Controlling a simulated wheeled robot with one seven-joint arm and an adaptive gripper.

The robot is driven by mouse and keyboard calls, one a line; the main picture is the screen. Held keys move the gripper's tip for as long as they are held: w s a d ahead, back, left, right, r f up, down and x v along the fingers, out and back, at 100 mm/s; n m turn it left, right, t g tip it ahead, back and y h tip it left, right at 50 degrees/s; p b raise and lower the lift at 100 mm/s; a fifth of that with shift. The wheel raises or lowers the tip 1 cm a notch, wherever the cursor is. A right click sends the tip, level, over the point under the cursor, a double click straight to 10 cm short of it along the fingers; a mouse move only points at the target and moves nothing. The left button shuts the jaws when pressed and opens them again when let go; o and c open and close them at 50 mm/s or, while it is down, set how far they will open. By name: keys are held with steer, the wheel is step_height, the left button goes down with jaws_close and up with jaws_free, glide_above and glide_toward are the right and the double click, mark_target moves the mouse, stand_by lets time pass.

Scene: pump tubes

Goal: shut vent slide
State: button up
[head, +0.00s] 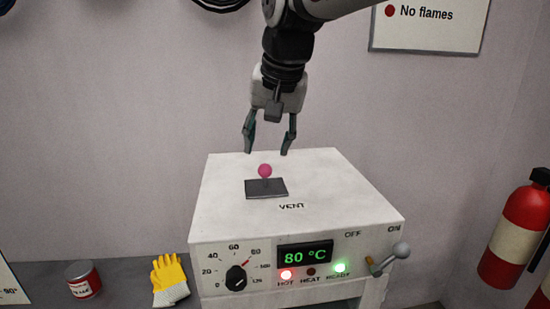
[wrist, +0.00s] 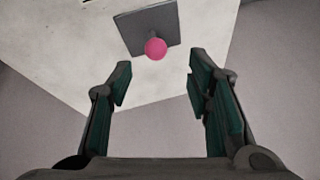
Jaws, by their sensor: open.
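The vent slide (head: 266,190) is a dark grey plate on top of the white heater box, just left of the printed word VENT. A pink ball knob (head: 265,170) stands on it. In the wrist view the slide (wrist: 132,27) and its knob (wrist: 156,49) show at the top, beyond my fingertips. My gripper (head: 268,151) is open and empty, fingers pointing down, above the back part of the box. The fingertips are apart from the knob. In the wrist view my gripper (wrist: 158,70) has the knob roughly in line with the gap between its fingers.
The white box (head: 335,195) has a dial (head: 236,278), a display reading 80 °C (head: 305,254) and a lever (head: 388,259) at front right. A yellow glove (head: 169,278) and a red can (head: 83,279) lie at left. A fire extinguisher (head: 519,230) is at right.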

steer(key=shift+v, duration=1.5)
steer(key=s+d+f+h, duration=0.1)
steer(key=s+d+f, duration=0.5)
steer(key=s+d, duration=0.5)
steer(key=s+d+f+h, duration=0.1)
steer(key=s+d+f, duration=0.6)
steer(key=s+d, duration=0.4)
steer(key=shift+s+d+t, duration=0.3)
steer(key=shift+s+d, duration=0.1)
steer(key=shift+s, duration=0.7)
